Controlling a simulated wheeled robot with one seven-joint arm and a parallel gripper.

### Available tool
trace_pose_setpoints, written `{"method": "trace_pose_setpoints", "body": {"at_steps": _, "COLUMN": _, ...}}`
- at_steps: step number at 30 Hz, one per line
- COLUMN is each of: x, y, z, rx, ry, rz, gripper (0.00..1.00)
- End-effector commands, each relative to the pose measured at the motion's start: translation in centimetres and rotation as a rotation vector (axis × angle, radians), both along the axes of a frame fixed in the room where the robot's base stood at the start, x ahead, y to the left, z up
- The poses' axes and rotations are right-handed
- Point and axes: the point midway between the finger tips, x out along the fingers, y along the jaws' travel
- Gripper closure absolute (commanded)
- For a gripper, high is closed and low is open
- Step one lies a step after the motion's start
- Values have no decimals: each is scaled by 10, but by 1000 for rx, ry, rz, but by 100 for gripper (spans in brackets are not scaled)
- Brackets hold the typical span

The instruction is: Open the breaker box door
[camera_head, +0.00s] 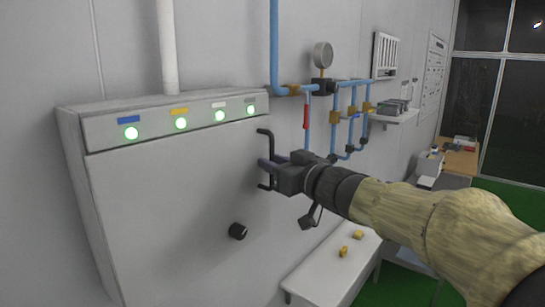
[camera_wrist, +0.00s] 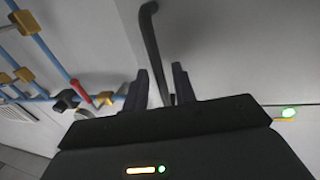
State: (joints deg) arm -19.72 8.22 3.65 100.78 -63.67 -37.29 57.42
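The breaker box (camera_head: 75,140) is a large light-grey cabinet on the wall at the left of the head view. My gripper (camera_head: 268,168) is at the handle's middle. In the wrist view my gripper (camera_wrist: 160,84) has its fingers apart, one on each side of the handle, with small gaps visible. Contact is not clear.
Four-coloured labels aside, green lights (camera_head: 181,124) line the box's top panel. Blue pipes (camera_head: 274,50) with a gauge (camera_head: 323,54) run along the wall right of the box. A white bench (camera_head: 325,270) with small yellow blocks (camera_head: 343,251) stands below my arm.

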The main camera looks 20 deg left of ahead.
Motion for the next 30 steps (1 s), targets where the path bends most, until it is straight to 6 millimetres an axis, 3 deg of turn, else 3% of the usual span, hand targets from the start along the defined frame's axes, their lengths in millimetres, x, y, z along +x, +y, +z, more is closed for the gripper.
{"method": "trace_pose_setpoints", "body": {"at_steps": 4, "x": 6, "y": 10, "z": 0, "rx": 0, "ry": 0, "rz": 2, "gripper": 73}}
{"method": "trace_pose_setpoints", "body": {"at_steps": 12, "x": 7, "y": 11, "z": 0, "rx": -1, "ry": -1, "rz": 1, "gripper": 73}}
{"method": "trace_pose_setpoints", "body": {"at_steps": 17, "x": 6, "y": 11, "z": 0, "rx": -1, "ry": -1, "rz": 1, "gripper": 100}}
{"method": "trace_pose_setpoints", "body": {"at_steps": 30, "x": 3, "y": 10, "z": -1, "rx": 0, "ry": 0, "rz": -5, "gripper": 100}}
